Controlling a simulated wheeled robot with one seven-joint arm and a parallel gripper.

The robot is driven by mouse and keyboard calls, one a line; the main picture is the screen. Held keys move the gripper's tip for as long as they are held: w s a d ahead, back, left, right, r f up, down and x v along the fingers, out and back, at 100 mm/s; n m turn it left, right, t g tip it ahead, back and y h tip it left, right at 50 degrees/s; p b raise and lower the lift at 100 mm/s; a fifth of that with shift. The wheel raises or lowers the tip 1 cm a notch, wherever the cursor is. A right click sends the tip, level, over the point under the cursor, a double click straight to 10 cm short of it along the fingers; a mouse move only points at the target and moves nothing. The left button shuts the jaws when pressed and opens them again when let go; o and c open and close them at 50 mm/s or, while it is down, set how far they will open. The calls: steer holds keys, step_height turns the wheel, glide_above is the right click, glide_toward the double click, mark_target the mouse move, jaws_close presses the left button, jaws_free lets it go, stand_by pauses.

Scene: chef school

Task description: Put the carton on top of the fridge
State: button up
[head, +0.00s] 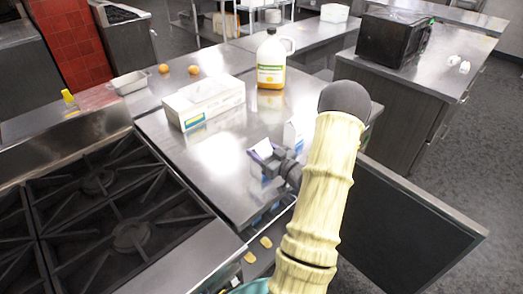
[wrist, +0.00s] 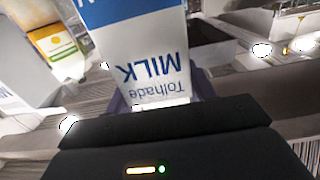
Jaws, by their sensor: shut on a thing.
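The milk carton (wrist: 150,70) is white with blue print and fills the upper middle of the wrist view, its lettering upside down. My gripper (wrist: 160,105) is shut on it, with a purplish finger along each side. In the head view my gripper (head: 263,151) is over the steel counter top. A white and blue shape beside my arm there is partly hidden, and I cannot tell if it is the same carton. The steel top (head: 220,165) appears to be the top of an under-counter fridge, whose dark door (head: 410,225) stands open at right.
A white box (head: 205,101) and a jug (head: 271,62) stand toward the back of the top. A gas stove (head: 130,235) is at left. A black microwave (head: 393,39) stands on another counter. Bare steel lies in front of the box.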

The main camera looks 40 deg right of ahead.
steer(key=o, duration=0.8)
steer(key=shift+f, duration=0.15)
steer(key=o, duration=0.5)
steer(key=shift+r, duration=0.25)
steer(key=s, duration=0.4)
steer(key=s+b, duration=0.1)
steer(key=s, duration=0.3)
steer(key=s+d+b, duration=0.1)
steer(key=s, duration=0.3)
steer(key=shift+f, duration=0.1)
